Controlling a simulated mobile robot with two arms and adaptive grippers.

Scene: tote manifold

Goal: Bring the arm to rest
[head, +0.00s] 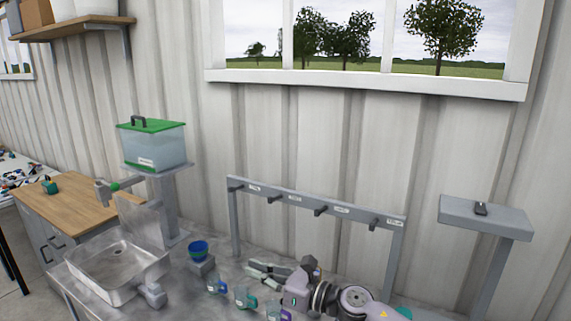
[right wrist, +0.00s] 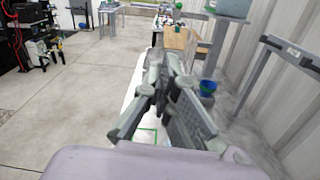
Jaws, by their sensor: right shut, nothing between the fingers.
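My right arm comes in at the bottom of the head view, and its gripper (head: 254,270) points left above the grey bench top. The gripper is shut and empty. In the right wrist view the fingers of the right gripper (right wrist: 163,62) are together in the middle, with the floor and bench beyond them. My left gripper does not show in either view.
A grey rack with hooks (head: 300,201) stands behind my right arm. Small labelled cups (head: 243,297) sit close below the gripper. A blue bowl (head: 198,247), a metal basin (head: 117,270) and a green-lidded tank (head: 152,147) stand to the left.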

